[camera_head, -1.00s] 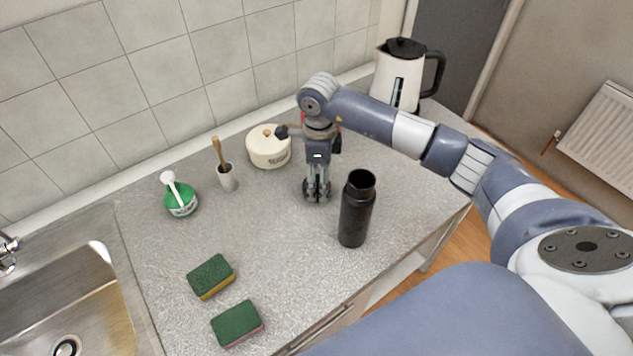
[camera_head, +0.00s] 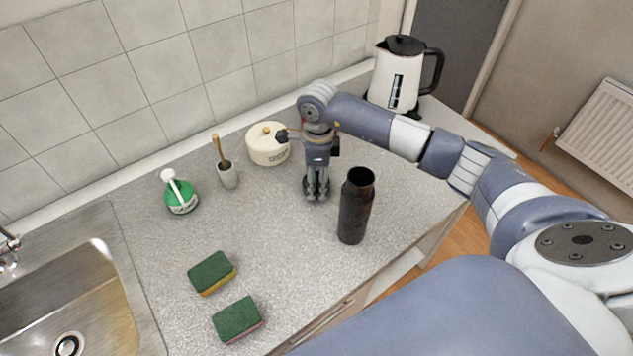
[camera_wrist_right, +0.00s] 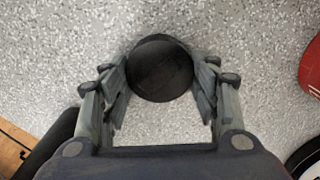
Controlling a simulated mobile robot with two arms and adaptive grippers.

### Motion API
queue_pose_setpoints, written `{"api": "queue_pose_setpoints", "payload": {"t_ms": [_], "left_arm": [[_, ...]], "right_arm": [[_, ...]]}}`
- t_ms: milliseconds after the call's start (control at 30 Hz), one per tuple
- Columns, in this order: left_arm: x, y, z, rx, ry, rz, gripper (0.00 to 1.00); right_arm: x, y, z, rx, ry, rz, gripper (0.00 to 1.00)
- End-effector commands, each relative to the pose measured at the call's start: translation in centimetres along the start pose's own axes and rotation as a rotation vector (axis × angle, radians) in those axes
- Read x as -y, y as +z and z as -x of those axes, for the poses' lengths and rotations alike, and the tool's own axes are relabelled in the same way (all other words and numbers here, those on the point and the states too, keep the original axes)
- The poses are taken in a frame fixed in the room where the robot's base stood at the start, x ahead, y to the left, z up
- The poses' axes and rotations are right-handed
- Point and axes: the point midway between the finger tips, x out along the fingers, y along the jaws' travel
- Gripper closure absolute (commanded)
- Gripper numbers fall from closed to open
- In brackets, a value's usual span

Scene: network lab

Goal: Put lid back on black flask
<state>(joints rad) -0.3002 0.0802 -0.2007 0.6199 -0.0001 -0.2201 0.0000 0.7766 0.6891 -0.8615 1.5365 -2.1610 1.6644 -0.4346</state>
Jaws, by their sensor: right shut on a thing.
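The black flask (camera_head: 355,208) stands upright and uncapped on the grey counter, its dark opening facing up. My right gripper (camera_head: 316,194) points down at the counter just left of and behind the flask. In the right wrist view, the round black lid (camera_wrist_right: 160,68) lies between the fingers of my right gripper (camera_wrist_right: 160,84), which is shut on it. In the head view the lid is mostly hidden by the fingers, at counter level. The flask's lower left edge also shows dark in the right wrist view (camera_wrist_right: 58,145). My left gripper is out of view.
A white kettle (camera_head: 396,80) stands at the back right. A cream pot (camera_head: 267,149), a brush holder (camera_head: 227,176) and a green soap dispenser (camera_head: 181,198) stand along the wall. Two sponges (camera_head: 211,271) (camera_head: 237,319) lie near the sink (camera_head: 75,295). The middle counter is clear.

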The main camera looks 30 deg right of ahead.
Motion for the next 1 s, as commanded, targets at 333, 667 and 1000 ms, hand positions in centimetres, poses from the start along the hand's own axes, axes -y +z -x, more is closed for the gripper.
{"api": "queue_pose_setpoints", "payload": {"t_ms": [333,667,1000], "left_arm": [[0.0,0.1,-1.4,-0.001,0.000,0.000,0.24],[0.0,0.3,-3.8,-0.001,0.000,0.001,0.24],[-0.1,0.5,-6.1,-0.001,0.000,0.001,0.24]], "right_arm": [[0.1,0.0,1.7,0.002,-0.004,0.002,0.64],[-4.4,0.5,3.6,0.001,-0.002,0.006,0.64],[-11.4,1.4,4.3,0.002,-0.002,0.006,0.64]]}}
